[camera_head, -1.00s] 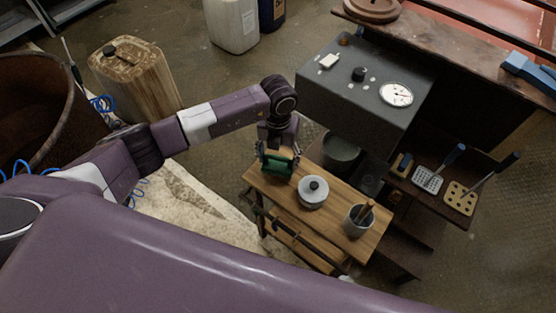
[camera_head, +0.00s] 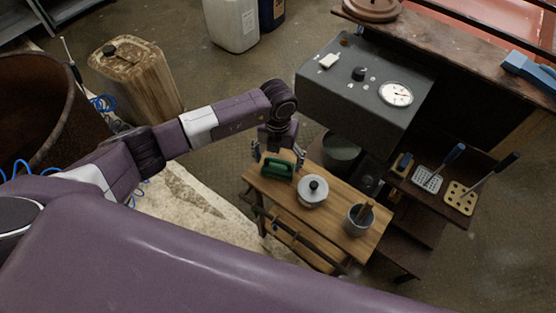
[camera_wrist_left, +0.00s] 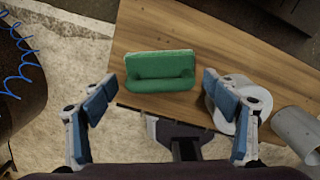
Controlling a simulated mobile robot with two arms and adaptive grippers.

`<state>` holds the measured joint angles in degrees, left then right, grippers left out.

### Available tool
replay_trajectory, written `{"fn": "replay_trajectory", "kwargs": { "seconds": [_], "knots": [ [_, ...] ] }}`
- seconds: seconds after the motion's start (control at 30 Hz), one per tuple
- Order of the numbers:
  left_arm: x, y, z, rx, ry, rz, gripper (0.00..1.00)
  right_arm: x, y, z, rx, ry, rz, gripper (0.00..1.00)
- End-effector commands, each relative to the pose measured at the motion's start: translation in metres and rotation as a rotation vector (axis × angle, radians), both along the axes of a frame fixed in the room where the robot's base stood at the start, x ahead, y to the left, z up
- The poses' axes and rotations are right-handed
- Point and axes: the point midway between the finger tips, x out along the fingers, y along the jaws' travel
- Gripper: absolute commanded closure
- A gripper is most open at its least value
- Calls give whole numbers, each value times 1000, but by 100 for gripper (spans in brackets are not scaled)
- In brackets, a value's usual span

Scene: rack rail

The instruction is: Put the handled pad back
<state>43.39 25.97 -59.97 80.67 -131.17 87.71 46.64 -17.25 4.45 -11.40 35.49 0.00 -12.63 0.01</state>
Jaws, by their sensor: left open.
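The green handled pad (camera_head: 277,168) lies on the left end of the small wooden table (camera_head: 330,224). In the left wrist view the pad (camera_wrist_left: 160,66) rests on the wood near the table's edge, with its handle facing the camera. My left gripper (camera_head: 279,155) is just above and behind the pad. In the wrist view its blue-padded fingers (camera_wrist_left: 155,98) are spread wide on either side of the pad, with nothing between them touching it. My right gripper does not show.
A lidded pot (camera_head: 312,193) stands right of the pad, and a grey cup with brown sticks (camera_head: 358,217) beyond it. A grey box with a gauge (camera_head: 365,85) rises behind the table. A side shelf (camera_head: 425,200) holds perforated tools.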

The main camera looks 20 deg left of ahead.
Motion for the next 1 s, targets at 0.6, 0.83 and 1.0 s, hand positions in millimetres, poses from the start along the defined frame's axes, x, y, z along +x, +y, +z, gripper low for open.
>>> {"fn": "replay_trajectory", "kwargs": {
  "seconds": [0.6,0.83,1.0],
  "knots": [
    [1,0,110,-1,-4,0,20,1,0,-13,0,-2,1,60],
    [0,0,118,-1,-1,0,20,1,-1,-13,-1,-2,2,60],
    [0,0,118,-1,-1,0,20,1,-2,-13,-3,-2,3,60]
  ]
}}
